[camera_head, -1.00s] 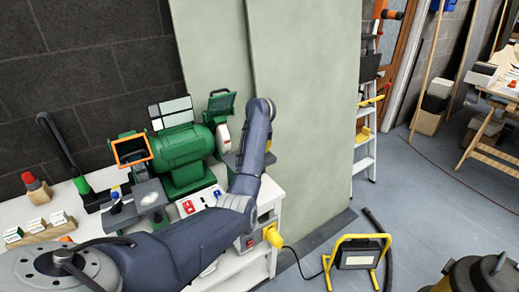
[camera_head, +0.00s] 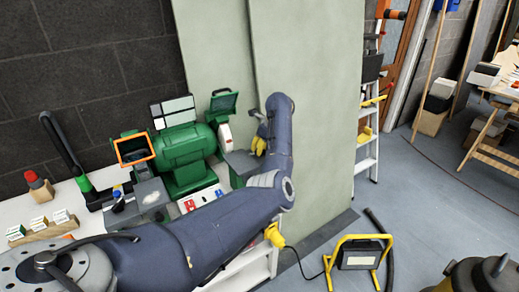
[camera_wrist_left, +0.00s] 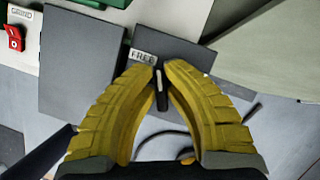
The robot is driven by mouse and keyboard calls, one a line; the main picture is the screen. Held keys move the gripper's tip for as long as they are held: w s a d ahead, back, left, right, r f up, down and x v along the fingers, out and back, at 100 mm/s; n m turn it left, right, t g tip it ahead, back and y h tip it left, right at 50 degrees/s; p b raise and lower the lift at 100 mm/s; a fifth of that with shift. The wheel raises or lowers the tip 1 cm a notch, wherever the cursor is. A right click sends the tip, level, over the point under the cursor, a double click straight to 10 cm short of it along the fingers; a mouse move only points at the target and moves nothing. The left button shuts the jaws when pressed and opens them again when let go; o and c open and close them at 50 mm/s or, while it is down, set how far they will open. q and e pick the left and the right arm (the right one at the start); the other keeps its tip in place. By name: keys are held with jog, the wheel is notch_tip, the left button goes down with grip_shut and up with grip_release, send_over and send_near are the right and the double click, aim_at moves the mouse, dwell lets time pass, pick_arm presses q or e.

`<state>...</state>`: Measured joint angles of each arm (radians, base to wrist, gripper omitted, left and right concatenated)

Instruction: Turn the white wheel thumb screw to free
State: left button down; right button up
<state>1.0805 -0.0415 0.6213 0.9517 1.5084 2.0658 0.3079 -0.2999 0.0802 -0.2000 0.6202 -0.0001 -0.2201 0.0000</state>
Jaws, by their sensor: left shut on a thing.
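The green bench grinder (camera_head: 186,160) stands on the white bench, with its white wheel (camera_head: 225,137) at the right end. A grey plate (camera_wrist_left: 185,58) shows beside that wheel in the left wrist view. My left gripper (camera_head: 258,146) has yellow fingers and is at the right side of this plate. In the left wrist view its fingertips (camera_wrist_left: 162,72) are closed on the white wheel thumb screw (camera_wrist_left: 161,88), a small dark piece with a pale stripe. A label reading FREE (camera_wrist_left: 143,57) is just left of the fingertips. My right gripper is not in view.
A red switch marked GRIND (camera_wrist_left: 14,38) is at the upper left of the wrist view. A pale green panel (camera_head: 315,100) stands close behind and right of my left gripper. A yellow work light (camera_head: 358,258) stands on the floor at right.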

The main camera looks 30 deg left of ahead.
pick_arm(q)
jog(key=shift+s+n+g, duration=0.15)
jog(key=shift+n+g, duration=0.65)
jog(key=shift+n, duration=1.3)
jog(key=shift+h, duration=0.3)
jog(key=c, duration=1.5)
grip_release()
jog(key=shift+o, duration=0.2)
jog(key=v, duration=1.2)
jog(key=shift+d, duration=0.1)
jog(key=shift+f, duration=0.1)
